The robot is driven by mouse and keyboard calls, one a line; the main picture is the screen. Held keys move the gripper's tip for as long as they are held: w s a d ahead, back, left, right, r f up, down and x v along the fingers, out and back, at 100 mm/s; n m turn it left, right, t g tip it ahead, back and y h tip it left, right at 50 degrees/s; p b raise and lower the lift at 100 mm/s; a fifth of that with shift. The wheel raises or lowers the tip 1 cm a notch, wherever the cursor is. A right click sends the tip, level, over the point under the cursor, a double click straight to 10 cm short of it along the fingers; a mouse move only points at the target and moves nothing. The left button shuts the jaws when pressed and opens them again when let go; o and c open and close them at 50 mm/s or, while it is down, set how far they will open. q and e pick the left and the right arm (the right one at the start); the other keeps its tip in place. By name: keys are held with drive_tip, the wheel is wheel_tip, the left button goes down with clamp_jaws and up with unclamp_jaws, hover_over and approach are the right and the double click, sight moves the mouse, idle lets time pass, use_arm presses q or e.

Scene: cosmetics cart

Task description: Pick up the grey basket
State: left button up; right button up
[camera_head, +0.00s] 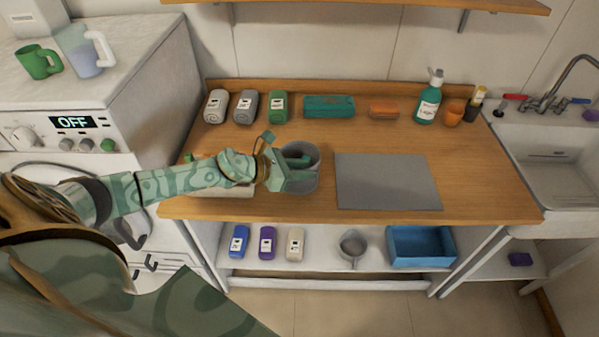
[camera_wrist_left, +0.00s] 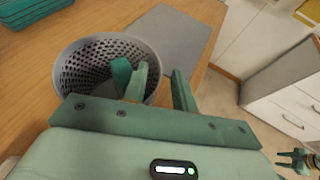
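The grey basket (camera_head: 313,160) is a round, perforated bin standing upright on the wooden counter, left of the grey mat. It also shows in the left wrist view (camera_wrist_left: 75,75), where it looks empty apart from my finger. My left gripper (camera_head: 297,169) is at the basket, its fingers apart. In the left wrist view the left gripper (camera_wrist_left: 162,88) has one finger inside the basket and the other outside, with the near right rim between them. I cannot see clear contact with the wall. My right gripper (camera_wrist_left: 290,160) shows small at the lower right of the wrist view, its prongs apart.
The grey mat (camera_head: 387,182) lies right of the basket. Bottles (camera_head: 245,106), a teal case (camera_head: 329,106) and a soap dispenser (camera_head: 428,100) line the counter's back. A light tray (camera_head: 237,191) is partly hidden under my left arm. A blue bin (camera_head: 420,262) is on the lower shelf.

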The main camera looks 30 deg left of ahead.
use_arm(q)
clamp_jaws()
drive_tip(key=shift+r, duration=0.1)
